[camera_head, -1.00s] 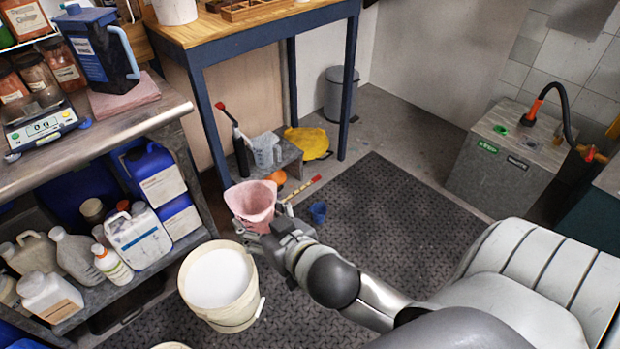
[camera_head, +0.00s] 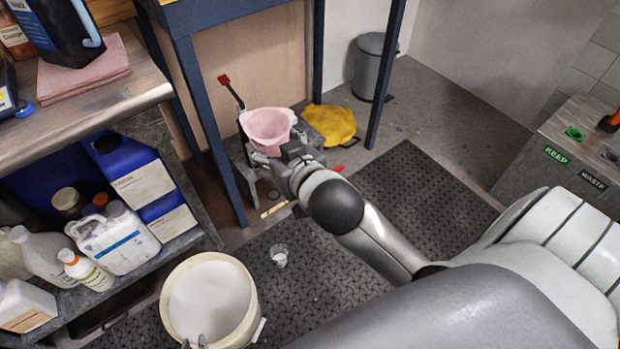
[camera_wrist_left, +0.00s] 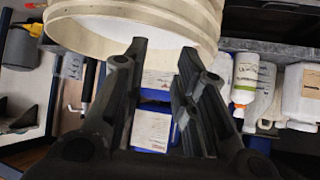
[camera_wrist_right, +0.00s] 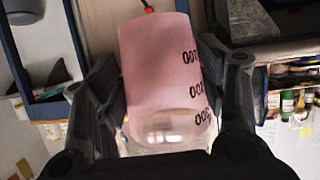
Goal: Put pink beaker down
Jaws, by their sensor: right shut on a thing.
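The pink beaker (camera_head: 267,128) is held by my right gripper (camera_head: 280,160) and appears over the low grey stool (camera_head: 258,182) under the blue-legged table. I cannot tell whether its base touches the stool. In the right wrist view, the pink beaker (camera_wrist_right: 160,75) fills the space between the fingers; dark volume marks show on its side and its lower end is clear. My left gripper (camera_wrist_left: 163,60) is open and empty beside the cream bucket (camera_wrist_left: 140,18); only its tips show at the bottom of the head view.
The cream bucket (camera_head: 250,325) with white contents stands on the dark mat. A small clear cup (camera_head: 279,256) is on the mat. A yellow item (camera_head: 331,124) and a red-handled tool (camera_head: 230,88) are near the beaker. The shelf (camera_head: 190,240) with bottles stands left.

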